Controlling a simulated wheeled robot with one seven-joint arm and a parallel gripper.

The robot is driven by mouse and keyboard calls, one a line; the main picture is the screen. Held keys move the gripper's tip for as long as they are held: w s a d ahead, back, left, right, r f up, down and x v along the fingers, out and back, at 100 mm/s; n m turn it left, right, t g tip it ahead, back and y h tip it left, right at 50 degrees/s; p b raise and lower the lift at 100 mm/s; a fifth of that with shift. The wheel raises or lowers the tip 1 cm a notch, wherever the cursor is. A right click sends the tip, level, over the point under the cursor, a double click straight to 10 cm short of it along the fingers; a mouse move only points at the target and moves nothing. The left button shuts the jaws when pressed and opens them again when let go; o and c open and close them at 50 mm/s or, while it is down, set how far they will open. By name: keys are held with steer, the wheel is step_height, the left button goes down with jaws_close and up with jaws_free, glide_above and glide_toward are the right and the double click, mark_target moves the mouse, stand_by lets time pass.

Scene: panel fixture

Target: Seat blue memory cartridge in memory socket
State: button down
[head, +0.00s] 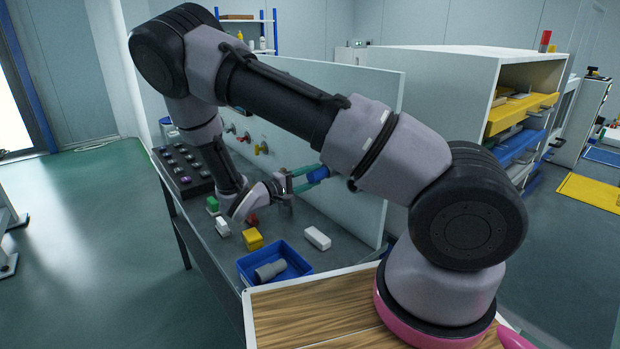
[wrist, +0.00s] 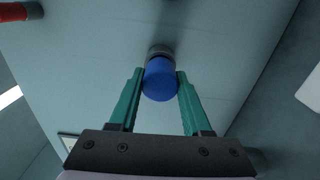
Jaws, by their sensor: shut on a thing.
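The blue cartridge (wrist: 160,79) is round and sits between the two green fingers of my gripper (wrist: 159,76) in the wrist view. The fingers are shut on its sides. A grey collar (wrist: 160,51) shows just beyond it, against the pale panel (wrist: 95,50). I cannot tell whether the collar is the socket or part of the cartridge, or how deep it sits. In the head view the blue cartridge (head: 318,174) shows at the tips of my gripper (head: 310,177), in front of the panel and partly hidden by my arm.
Several fittings, including a yellow one (head: 262,149), stick out of the panel to the left. A yellow block (head: 252,239), a white block (head: 317,238) and other blocks lie on the bench below. A blue bin (head: 300,263) holds a grey cylinder (head: 269,270). A dark rack (head: 196,186) stands far left.

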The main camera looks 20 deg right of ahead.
steer(key=shift+w+d, duration=0.25)
steer(key=shift+d, duration=0.45)
steer(key=shift+c, duration=1.4)
jaws_free()
steer(key=v, duration=1)
steer(key=s+d+r+m+y, duration=0.3)
steer(key=s+r+y, duration=0.3)
steer(key=r, duration=0.5)
steer(key=s+d+r+m+y, duration=0.3)
steer(key=s+r+y, duration=0.3)
steer(key=r, duration=0.4)
steer(key=s+d+r+m+y, duration=0.3)
steer(key=s+r+y, duration=0.3)
steer(key=r, duration=0.5)
steer(key=shift+d+r+y, duration=0.3)
steer(key=shift+d, duration=0.4)
